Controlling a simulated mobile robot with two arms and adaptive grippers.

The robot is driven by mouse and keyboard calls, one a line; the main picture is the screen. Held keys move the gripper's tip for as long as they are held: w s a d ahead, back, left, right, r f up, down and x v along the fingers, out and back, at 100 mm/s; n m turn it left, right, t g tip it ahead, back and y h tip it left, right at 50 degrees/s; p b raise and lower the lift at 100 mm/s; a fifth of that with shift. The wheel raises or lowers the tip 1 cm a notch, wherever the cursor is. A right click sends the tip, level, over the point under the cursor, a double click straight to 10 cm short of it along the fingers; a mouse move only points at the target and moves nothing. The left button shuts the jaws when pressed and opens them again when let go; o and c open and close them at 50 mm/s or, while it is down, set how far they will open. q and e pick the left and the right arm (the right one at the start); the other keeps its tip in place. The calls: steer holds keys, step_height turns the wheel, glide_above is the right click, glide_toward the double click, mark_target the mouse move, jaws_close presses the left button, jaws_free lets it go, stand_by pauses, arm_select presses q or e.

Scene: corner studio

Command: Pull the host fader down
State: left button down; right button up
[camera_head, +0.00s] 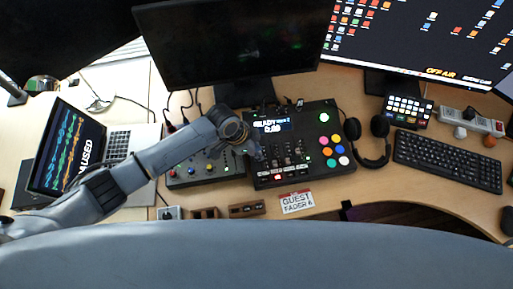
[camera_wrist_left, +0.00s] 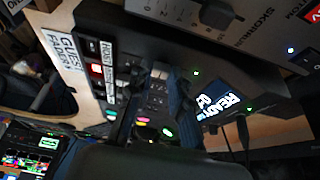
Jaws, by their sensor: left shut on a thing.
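The black mixing console (camera_head: 318,118) stands on the desk in the head view, with a lit screen, a bank of faders and coloured round buttons. A HOST label (camera_wrist_left: 93,47) shows on the console's front strip in the left wrist view. My left gripper (camera_head: 257,151) is down at the left end of the fader bank. It is shut on a fader cap in the host position. The fingers (camera_wrist_left: 155,95) hide most of that cap in the left wrist view. My right gripper is not in view.
A grey box with knobs (camera_head: 205,172) stands directly left of the console, under my left arm. A card reading GUEST FADER 6 (camera_head: 297,201) lies in front. Headphones (camera_head: 368,145) and a keyboard (camera_head: 450,160) are to the right. A monitor (camera_head: 235,42) stands behind.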

arm_select(q)
steer(key=shift+s+d, duration=0.15)
steer(key=shift+s, duration=0.95)
steer(key=shift+d+r, duration=0.1)
steer(key=shift+r, duration=0.05)
steer(key=shift+w, duration=0.1)
steer(key=c, duration=1.4)
jaws_free()
steer(key=shift+w, duration=0.15)
steer(key=shift+o, duration=1)
steer(key=shift+w, duration=0.1)
steer(key=shift+r, duration=0.1)
steer(key=v, duration=1.1)
steer(key=shift+a+r, duration=0.2)
steer(key=shift+r, duration=0.1)
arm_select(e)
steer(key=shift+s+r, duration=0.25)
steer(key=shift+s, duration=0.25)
